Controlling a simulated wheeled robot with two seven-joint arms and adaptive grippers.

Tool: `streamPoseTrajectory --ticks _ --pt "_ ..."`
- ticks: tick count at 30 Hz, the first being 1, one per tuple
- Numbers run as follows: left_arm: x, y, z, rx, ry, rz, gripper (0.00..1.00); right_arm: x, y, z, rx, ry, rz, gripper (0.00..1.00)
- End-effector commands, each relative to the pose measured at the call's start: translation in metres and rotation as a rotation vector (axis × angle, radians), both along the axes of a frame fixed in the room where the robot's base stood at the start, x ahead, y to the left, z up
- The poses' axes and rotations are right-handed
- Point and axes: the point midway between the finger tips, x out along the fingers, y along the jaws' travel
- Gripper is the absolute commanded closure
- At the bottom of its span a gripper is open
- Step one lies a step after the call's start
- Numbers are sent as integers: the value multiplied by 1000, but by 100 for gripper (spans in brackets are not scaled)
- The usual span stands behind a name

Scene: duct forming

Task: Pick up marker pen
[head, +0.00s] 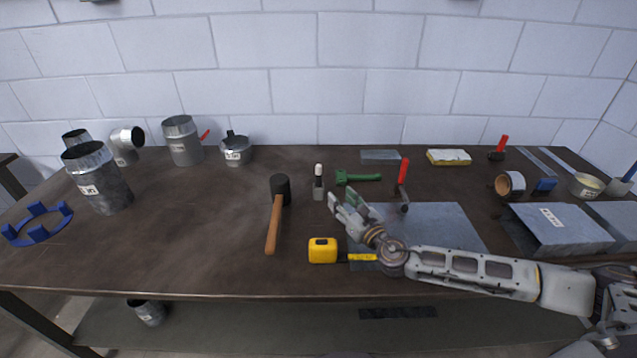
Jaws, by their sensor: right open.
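A small upright item with a white top, a dark band and a grey lower part (318,182) stands mid-table; it looks like the marker pen, but it is too small to be sure. My right gripper (346,203) is open and empty, just right of this item and nearer to me. Its fingers point up and left in the picture, apart from the item. My left gripper is not in view.
A mallet (273,225) lies left of the pen-like item. A yellow tape measure (323,251) sits in front. A green tool (359,177) and a red-handled tool (403,172) lie behind my gripper. A metal sheet (440,225) lies under my arm. The left-centre table is clear.

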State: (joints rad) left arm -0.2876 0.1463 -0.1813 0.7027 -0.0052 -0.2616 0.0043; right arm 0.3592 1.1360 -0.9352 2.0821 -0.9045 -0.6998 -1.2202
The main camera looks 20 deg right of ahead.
Motion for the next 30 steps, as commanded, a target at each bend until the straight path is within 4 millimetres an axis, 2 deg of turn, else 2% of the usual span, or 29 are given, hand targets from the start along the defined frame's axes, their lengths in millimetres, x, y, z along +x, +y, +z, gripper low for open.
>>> streamPoseTrajectory --ticks 8,30 --pt "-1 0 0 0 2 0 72 7 1 1 1 -1 -1 57" --pt "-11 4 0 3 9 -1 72 74 15 0 1 -1 0 57"
